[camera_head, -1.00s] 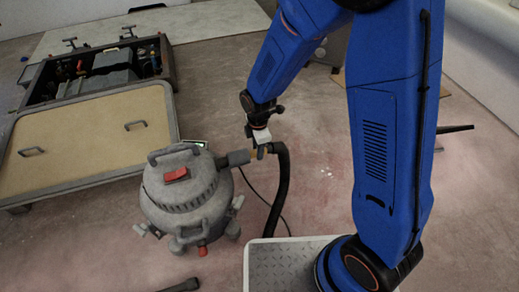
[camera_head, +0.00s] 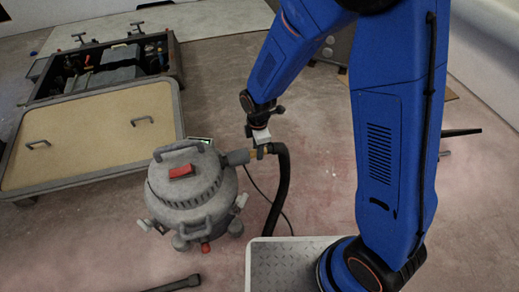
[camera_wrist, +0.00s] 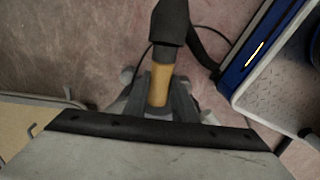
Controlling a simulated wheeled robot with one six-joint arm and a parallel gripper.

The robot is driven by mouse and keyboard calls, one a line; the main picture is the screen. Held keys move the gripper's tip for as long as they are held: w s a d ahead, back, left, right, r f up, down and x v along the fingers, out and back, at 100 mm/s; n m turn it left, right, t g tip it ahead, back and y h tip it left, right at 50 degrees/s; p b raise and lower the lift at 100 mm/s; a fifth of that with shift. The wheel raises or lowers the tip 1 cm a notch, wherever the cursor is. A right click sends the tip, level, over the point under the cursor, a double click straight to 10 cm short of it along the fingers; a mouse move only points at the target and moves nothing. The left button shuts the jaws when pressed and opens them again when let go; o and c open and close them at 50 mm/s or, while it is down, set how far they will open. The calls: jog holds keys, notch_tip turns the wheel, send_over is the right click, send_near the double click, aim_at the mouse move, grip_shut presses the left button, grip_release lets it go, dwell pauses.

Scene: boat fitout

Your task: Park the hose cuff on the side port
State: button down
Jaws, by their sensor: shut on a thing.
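The hose cuff is a tan sleeve (camera_head: 262,151) on the end of a black hose (camera_head: 281,185). It also shows as a tan tube (camera_wrist: 160,85) in the wrist view, below the dark hose. My gripper (camera_head: 261,148) is shut on the cuff at the right of the vacuum canister. The grey side port (camera_head: 237,157) sticks out from the canister's upper right. The cuff is in line with the port and at or very near its mouth. I cannot tell whether it sits on the port. In the wrist view the port is not clearly seen.
The grey vacuum canister (camera_head: 190,190) with a red switch stands on the floor. A dark bar (camera_head: 175,285) lies on the floor in front. A thin cable runs behind the hose.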

jog(key=shift+s+a, duration=0.3)
jog(key=shift+a, duration=0.55)
dwell(0.3)
jog(key=c, duration=1.4)
grip_release()
jog(key=shift+a, duration=0.1)
notch_tip(320, 180, up, 17)
jog(key=shift+r, duration=0.2)
